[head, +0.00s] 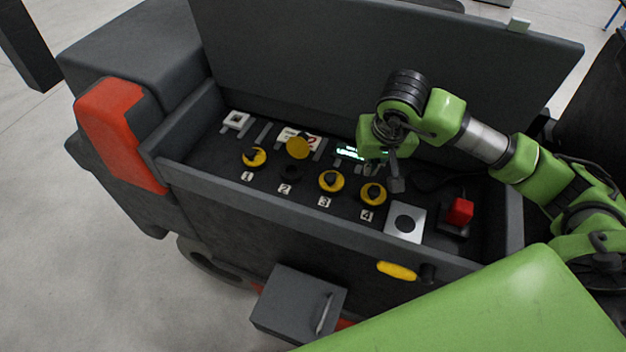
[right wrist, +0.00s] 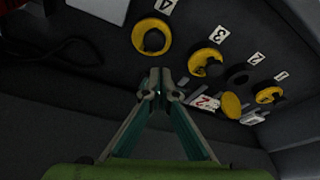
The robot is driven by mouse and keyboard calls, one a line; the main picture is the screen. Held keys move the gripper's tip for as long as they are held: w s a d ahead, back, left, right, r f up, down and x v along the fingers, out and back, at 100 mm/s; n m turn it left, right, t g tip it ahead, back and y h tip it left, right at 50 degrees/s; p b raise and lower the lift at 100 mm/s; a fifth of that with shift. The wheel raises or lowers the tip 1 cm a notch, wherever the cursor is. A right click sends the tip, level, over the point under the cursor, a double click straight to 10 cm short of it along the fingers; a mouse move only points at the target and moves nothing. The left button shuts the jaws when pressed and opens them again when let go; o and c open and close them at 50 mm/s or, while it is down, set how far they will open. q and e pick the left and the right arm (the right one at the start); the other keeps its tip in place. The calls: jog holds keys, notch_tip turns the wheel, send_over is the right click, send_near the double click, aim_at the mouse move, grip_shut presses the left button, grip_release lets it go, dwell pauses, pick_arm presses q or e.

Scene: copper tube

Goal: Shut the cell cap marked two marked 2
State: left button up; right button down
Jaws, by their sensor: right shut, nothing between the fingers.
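The yellow cap of cell 2 (head: 298,147) stands open behind its round dark opening (head: 291,173), above the label 2 (head: 284,189). In the right wrist view the raised cap (right wrist: 231,106) is beside the dark opening (right wrist: 237,75). The yellow caps of cell 1 (head: 253,158), cell 3 (head: 331,181) and cell 4 (head: 373,194) lie flat at their places. My right gripper (head: 396,185) is shut and empty, to the right of cap 4 and apart from cap 2. Its fingertips (right wrist: 160,86) meet in the right wrist view. My left gripper is not in view.
The cells sit in a dark recessed box with a raised lid (head: 390,70) behind. A lit green display (head: 347,152) is partly behind my right gripper.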

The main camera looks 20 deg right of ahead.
jog(key=shift+s+a, duration=0.25)
jog(key=shift+s, duration=0.35)
jog(key=shift+s+a+r, duration=0.1)
jog(key=shift+s+a, duration=0.65)
jog(key=shift+s, duration=0.1)
jog(key=shift+s+a+b, duration=0.35)
jog(key=shift+s+a, duration=0.5)
jog(key=shift+s, duration=0.1)
notch_tip(320, 180, up, 8)
jog(key=p, duration=0.4)
dwell(0.6)
